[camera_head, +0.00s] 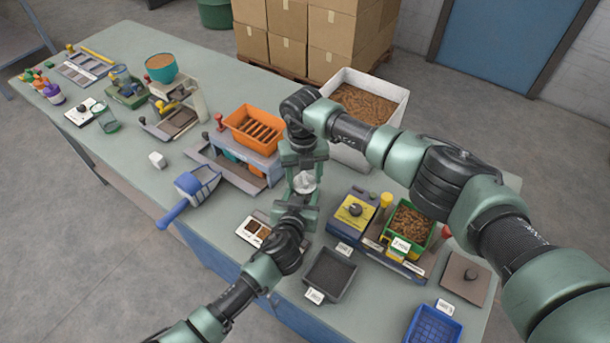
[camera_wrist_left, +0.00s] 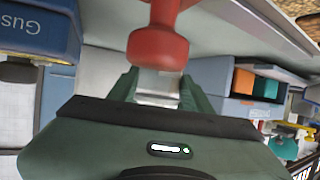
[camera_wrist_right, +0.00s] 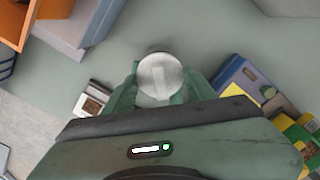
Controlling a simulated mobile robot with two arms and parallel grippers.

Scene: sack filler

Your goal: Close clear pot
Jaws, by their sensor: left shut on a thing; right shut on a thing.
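The clear pot (camera_head: 305,183) shows small and whitish between my two grippers, above the table. My left gripper (camera_head: 298,202) comes from below and is shut on it. In the left wrist view a clear piece of the pot (camera_wrist_left: 158,88) sits between the fingers. My right gripper (camera_head: 304,170) points down from above and is shut on a round, clear, lid-like top (camera_wrist_right: 160,75), which shows between its fingers in the right wrist view. The fingers hide most of the pot. I cannot tell whether the top is seated on the body.
An orange bin (camera_head: 257,128) on a grey stand is left of the grippers. A blue scoop (camera_head: 190,192) lies farther left. A dark tray (camera_head: 330,272), a yellow-topped device (camera_head: 355,209) and a green bin (camera_head: 410,222) are right. A red knob-shaped thing (camera_wrist_left: 158,48) stands close in the left wrist view.

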